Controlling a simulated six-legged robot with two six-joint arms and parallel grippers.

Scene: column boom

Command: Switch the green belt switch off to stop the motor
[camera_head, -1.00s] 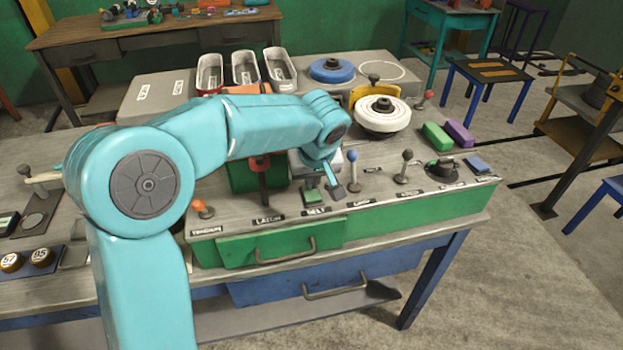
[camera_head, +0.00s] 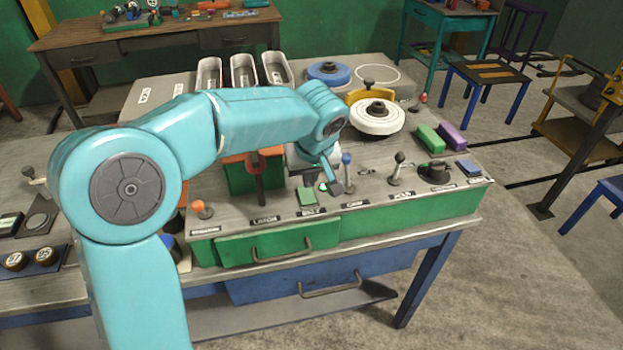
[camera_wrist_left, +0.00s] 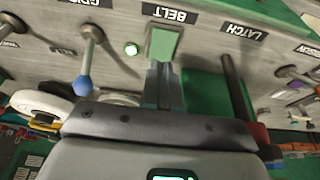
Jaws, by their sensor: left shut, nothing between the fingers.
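The green belt switch (camera_head: 306,196) is on the top of the grey bench panel, by the BELT label. It also shows in the wrist view (camera_wrist_left: 163,43), as a flat green plate. A small round light (camera_wrist_left: 131,48) beside it glows green; it shows in the head view too (camera_head: 323,187). My left gripper (camera_head: 336,187) points down at the panel, just right of the switch in the head view. Its fingers (camera_wrist_left: 165,72) are shut and empty, their tips close to the switch's edge; I cannot tell whether they touch. My right gripper is out of view.
A blue-knobbed lever (camera_head: 347,166) stands close to the right of my left gripper. A dark lever with a red part (camera_head: 259,178) stands left of the switch. A white wheel (camera_head: 377,118) sits behind on the right. An orange knob (camera_head: 202,208) is at the front left.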

